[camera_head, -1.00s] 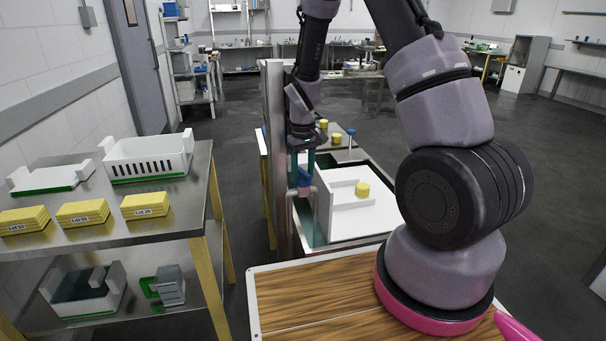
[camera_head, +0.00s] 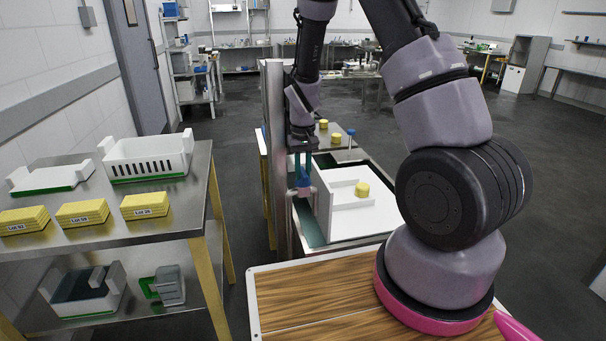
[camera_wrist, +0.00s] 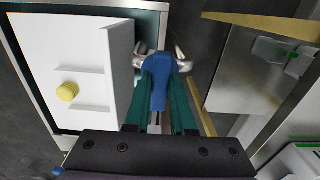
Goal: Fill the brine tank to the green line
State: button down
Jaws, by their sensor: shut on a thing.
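The brine tank (camera_head: 310,230) is a steel-rimmed tank with a teal inside, at the middle of the head view. A white panel with a yellow knob (camera_head: 362,189) covers most of it. It also shows in the wrist view (camera_wrist: 148,22). My gripper (camera_head: 303,183) is at the tank's left edge, with teal fingers pointing down. In the wrist view my gripper (camera_wrist: 160,62) is shut on a blue handle (camera_wrist: 160,78), with metal tap parts (camera_wrist: 183,62) beside it. The fingers partly hide the handle. I cannot make out the green line or the water level.
A steel column (camera_head: 276,150) stands close left of my gripper. A steel shelf table (camera_head: 120,225) at left holds white moulds (camera_head: 148,168) and yellow lot-labelled blocks (camera_head: 84,213). A wooden-topped surface (camera_head: 310,300) lies in front. Open floor lies to the right.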

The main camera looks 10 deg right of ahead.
jog(key=c, duration=0.8)
grip_release()
jog(key=shift+o, duration=0.2)
notch_tip(320, 180, up, 11)
jog(key=shift+f, duration=0.1)
notch_tip(320, 180, up, 16)
jog(key=r+m+t+y, duration=0.1)
jog(key=m+t+y, duration=0.1)
jog(key=t, duration=0.1)
send_over(303, 171)
jog(key=s+d, duration=0.4)
jog(key=s, duration=0.4)
jog(key=s+d+r+m+t, duration=0.1)
jog(key=s+r+t, duration=0.1)
jog(key=s+r, duration=0.2)
jog(key=s+d+r+m+t, duration=0.1)
jog(key=s+r, duration=0.3)
jog(key=s, duration=0.6)
jog(key=shift+r+t, duration=0.3)
jog(key=shift+t, duration=0.3)
